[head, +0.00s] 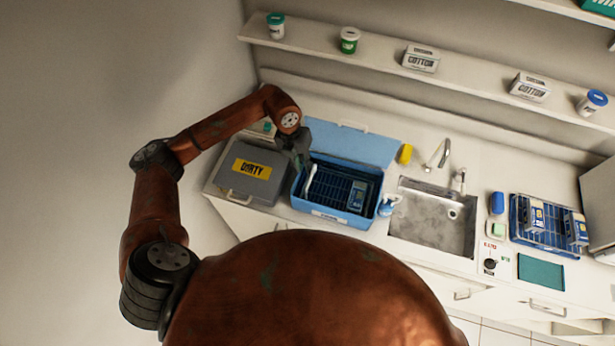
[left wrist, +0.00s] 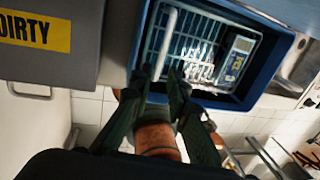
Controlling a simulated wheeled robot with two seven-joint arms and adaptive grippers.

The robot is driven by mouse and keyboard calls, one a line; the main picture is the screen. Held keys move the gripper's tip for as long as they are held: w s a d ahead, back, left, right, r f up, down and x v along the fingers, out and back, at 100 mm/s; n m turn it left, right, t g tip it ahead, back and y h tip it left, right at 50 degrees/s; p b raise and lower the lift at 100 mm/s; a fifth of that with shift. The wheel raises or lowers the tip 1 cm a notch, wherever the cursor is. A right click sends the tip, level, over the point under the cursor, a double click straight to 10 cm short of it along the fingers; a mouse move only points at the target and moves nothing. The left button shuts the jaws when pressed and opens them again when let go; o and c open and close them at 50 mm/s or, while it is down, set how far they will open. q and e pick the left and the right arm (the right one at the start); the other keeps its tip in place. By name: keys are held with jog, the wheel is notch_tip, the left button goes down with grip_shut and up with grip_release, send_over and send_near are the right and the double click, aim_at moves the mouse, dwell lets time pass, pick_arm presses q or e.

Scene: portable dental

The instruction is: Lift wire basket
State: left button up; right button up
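The wire basket (head: 328,187) sits inside an open blue box (head: 333,212) on the counter. Its wire floor and a long white bar, seemingly its handle, show in the left wrist view (left wrist: 195,45). The bar (left wrist: 165,42) lies along the basket's left side. My left gripper (head: 303,164) is over the box's left part. In the left wrist view its two fingertips (left wrist: 162,80) are apart, with the bar's near end close to the gap between them. I cannot tell whether they touch it. My right gripper is not in view.
A grey case labelled DIRTY (head: 244,189) stands left of the box. The box's raised lid (head: 350,143) is behind. A sink (head: 436,222) with a tap is to the right. A blue rack (head: 528,239) stands at the far right. A shelf (head: 385,62) runs above.

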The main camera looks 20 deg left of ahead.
aim_at(309, 181)
pick_arm(q)
jog(key=f, duration=0.3)
jog(key=d+f+p, duration=0.1)
jog(key=f, duration=0.2)
jog(key=shift+s+d+p, duration=0.1)
jog(key=shift+d+p, duration=0.05)
jog(key=shift+p, duration=0.15)
jog(key=shift+d+f, duration=0.1)
jog(key=shift+f, duration=0.55)
jog(key=shift+c, duration=0.5)
jog(key=c, duration=0.3)
grip_shut()
